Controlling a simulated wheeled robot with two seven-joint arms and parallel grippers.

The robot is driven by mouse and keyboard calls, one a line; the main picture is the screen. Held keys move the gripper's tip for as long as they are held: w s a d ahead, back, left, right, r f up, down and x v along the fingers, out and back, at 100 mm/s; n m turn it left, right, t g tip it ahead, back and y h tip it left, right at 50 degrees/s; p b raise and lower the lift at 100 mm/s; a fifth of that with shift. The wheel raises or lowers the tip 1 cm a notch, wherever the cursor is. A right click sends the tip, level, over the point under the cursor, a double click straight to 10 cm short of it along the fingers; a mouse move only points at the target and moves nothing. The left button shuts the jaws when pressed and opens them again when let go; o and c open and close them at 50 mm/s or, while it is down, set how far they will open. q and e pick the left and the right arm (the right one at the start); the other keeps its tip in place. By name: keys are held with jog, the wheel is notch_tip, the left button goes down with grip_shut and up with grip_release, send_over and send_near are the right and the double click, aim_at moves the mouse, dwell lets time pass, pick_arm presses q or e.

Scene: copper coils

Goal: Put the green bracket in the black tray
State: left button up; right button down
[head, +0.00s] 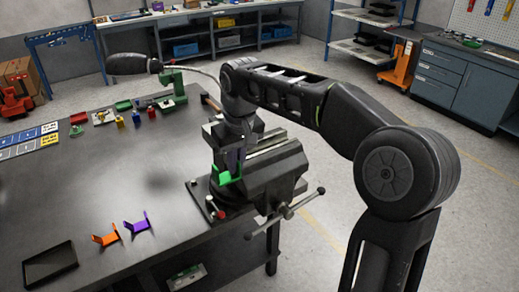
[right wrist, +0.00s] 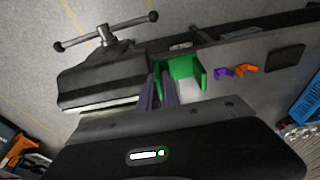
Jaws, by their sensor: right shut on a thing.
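The green bracket (head: 229,176) is at the left side of the grey vise in the head view. It also shows in the right wrist view (right wrist: 184,69), at the fingertips. My right gripper (head: 235,160) is shut on the bracket, with its fingers pointing down. Its two fingers show in the right wrist view (right wrist: 160,92). Whether the bracket touches the vise cannot be told. The black tray (head: 50,263) lies flat and empty at the table's near left corner; it is small in the right wrist view (right wrist: 286,58). My left gripper is not in view.
The vise (head: 270,170) with its bar handle (head: 285,211) stands at the table's right edge. An orange bracket (head: 106,236) and a purple bracket (head: 138,224) stand beside the tray. Small coloured parts lie at the back. The middle of the table (head: 120,180) is clear.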

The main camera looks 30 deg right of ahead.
aim_at(215, 180)
jog(key=a+f, duration=0.1)
jog(key=w+a+f, duration=0.1)
jog(key=a+f, duration=0.1)
jog(key=a+f+b, duration=0.1)
jog(key=a, duration=0.1)
jog(key=shift+w+a+f, duration=0.15)
jog(key=shift+w+f, duration=0.1)
jog(key=shift+w, duration=0.05)
jog(key=a+f+b, duration=0.3)
jog(key=a+f, duration=0.2)
jog(key=f, duration=0.1)
jog(key=shift+w, duration=0.3)
